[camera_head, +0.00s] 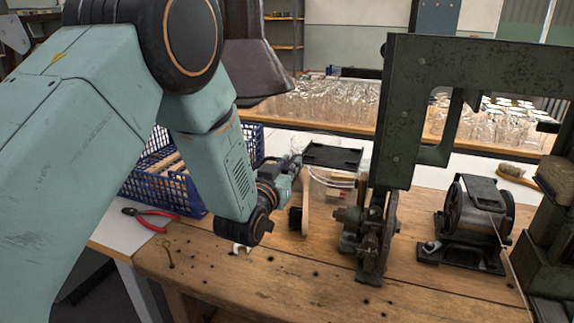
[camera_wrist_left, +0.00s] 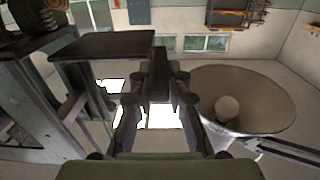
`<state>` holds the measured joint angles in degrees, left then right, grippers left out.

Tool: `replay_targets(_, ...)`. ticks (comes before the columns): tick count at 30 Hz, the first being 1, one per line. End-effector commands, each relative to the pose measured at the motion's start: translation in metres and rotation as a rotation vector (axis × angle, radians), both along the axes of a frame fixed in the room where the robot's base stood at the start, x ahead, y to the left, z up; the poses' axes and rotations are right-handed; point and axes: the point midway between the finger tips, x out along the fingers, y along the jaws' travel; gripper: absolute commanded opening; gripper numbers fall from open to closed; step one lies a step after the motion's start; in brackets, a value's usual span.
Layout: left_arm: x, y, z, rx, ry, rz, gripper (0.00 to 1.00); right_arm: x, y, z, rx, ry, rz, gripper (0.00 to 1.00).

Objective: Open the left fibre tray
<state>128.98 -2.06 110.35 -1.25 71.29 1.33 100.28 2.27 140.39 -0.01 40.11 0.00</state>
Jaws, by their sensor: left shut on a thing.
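The fibre tray is a clear box (camera_head: 331,190) with pale strands and a red label, standing on the bench beside the green machine. A black lid (camera_head: 333,155) lies roughly level over it. The lid shows as a dark flat plate (camera_wrist_left: 103,45) in the left wrist view. My left gripper (camera_head: 293,163) reaches in from the left and is at the lid's left side, with its fingers drawn together at the tips (camera_wrist_left: 159,62). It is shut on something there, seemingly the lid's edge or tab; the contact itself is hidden. My right gripper is not in view.
The green machine frame (camera_head: 397,115) stands close to the right of the box. A blue basket (camera_head: 168,178) and red pliers (camera_head: 152,217) lie at left. A motor (camera_head: 476,222) sits at right. A lamp shade (camera_wrist_left: 240,98) is near the left wrist.

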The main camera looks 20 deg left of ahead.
Motion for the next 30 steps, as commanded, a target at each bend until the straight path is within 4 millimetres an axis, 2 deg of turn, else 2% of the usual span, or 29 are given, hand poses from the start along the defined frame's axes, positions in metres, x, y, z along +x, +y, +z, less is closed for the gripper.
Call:
replay_targets(1, 0.001, 0.006, 0.003, -0.008, -0.008, 0.021, 0.00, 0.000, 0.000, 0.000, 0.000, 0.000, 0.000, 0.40)
replay_targets(5, 0.001, 0.006, 0.003, -0.009, -0.009, 0.022, 0.00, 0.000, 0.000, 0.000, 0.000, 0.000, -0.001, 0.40)
replay_targets(6, 0.001, 0.005, 0.003, -0.009, -0.009, 0.022, 0.20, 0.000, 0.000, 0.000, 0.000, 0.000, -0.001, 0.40)
replay_targets(9, 0.001, 0.005, 0.003, -0.009, -0.008, 0.020, 0.26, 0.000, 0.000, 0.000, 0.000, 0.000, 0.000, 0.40)
replay_targets(24, -0.001, 0.006, 0.001, -0.007, -0.002, 0.017, 0.26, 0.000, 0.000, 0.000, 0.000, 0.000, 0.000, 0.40)
replay_targets(30, -0.019, 0.006, 0.001, -0.007, 0.000, 0.016, 0.26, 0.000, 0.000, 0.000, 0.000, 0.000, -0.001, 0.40)
